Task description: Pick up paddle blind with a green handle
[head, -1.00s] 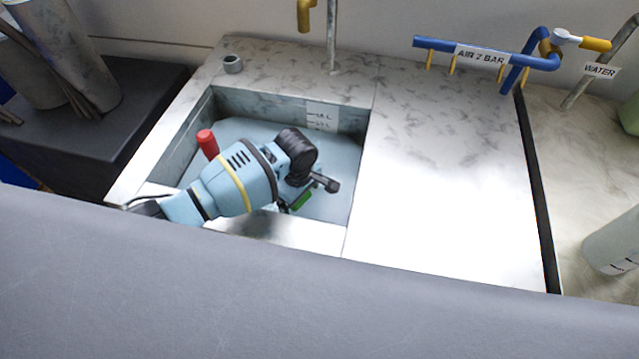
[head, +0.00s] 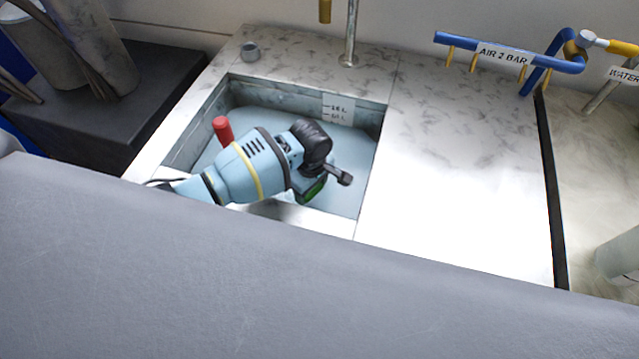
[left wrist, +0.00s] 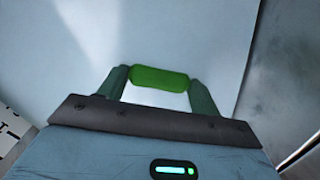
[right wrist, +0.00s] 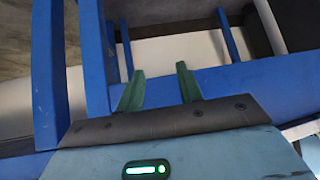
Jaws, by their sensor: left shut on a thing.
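The green handle (left wrist: 160,78) of the paddle blind lies crosswise between the two fingers of my left gripper (left wrist: 160,88) in the left wrist view. The fingers are shut on it, one at each end. In the head view my left gripper (head: 322,186) is down inside the sink, and a bit of the green handle (head: 314,191) shows beside the fingers. The paddle blind's plate cannot be made out. My right gripper (right wrist: 159,85) is open and empty in the right wrist view, with blue bars beyond it.
A red handle (head: 222,130) stands upright in the sink (head: 361,200), left of my left arm. The sink's walls surround the gripper. The steel counter (head: 460,180) to the right is clear. A tap (head: 350,35) and a blue air pipe (head: 510,55) stand behind.

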